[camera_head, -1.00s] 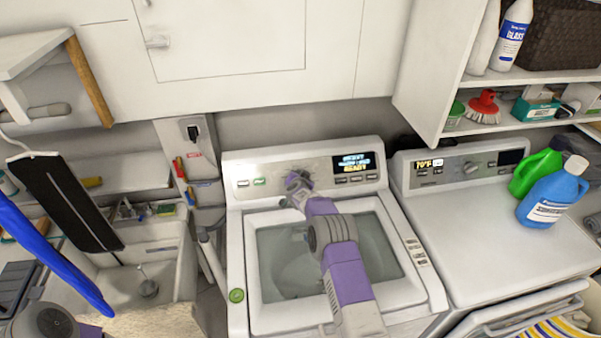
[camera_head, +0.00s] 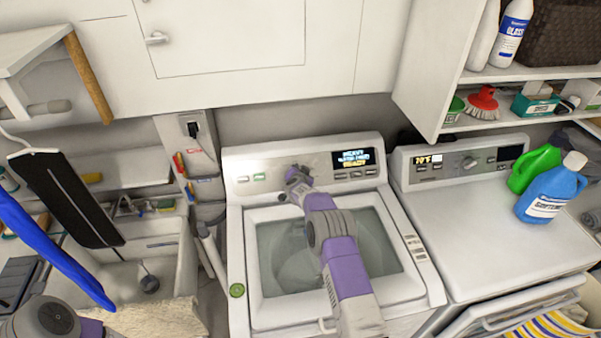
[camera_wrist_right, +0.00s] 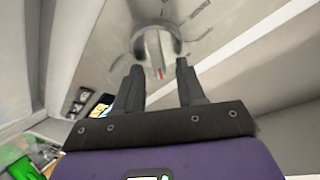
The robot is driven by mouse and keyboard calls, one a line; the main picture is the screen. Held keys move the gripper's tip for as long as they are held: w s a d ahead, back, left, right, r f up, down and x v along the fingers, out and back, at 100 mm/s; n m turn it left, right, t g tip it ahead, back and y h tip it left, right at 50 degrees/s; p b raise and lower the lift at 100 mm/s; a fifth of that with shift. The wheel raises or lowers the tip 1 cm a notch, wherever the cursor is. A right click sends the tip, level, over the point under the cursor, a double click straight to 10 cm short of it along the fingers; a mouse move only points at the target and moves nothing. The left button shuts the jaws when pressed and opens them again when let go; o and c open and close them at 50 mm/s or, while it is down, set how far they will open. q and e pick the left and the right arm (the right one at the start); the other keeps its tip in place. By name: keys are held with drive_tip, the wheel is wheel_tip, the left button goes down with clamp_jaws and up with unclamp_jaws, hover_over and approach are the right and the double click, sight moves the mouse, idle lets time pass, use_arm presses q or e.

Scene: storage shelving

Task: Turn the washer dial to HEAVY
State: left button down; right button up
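The washer (camera_head: 236,215) stands in the middle of the head view with its control panel at the back. Its display (camera_head: 353,158) seems to read HEAVY on top and READY in yellow below. My right gripper (camera_head: 298,174) is at the panel and hides most of the dial there. In the right wrist view the grey dial (camera_wrist_right: 153,44) with a red mark lies just beyond the gripper (camera_wrist_right: 160,67). The two fingers are apart, one on each side of the dial's lower end, with gaps visible. My left gripper is out of view; only part of my left arm shows bottom left.
A dryer (camera_head: 490,225) stands to the right, with a green bottle (camera_head: 535,168) and a blue bottle (camera_head: 552,190) on top. A sink (camera_head: 125,270) is on the left. Cabinets (camera_head: 230,40) hang above the washer.

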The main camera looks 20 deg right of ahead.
drive_tip(key=shift+s+r, duration=0.1)
drive_tip(key=b+v, duration=0.2)
drive_tip(key=v, duration=0.5)
idle(0.4)
drive_tip(key=shift+s+a, duration=0.1)
drive_tip(key=shift+a, duration=0.05)
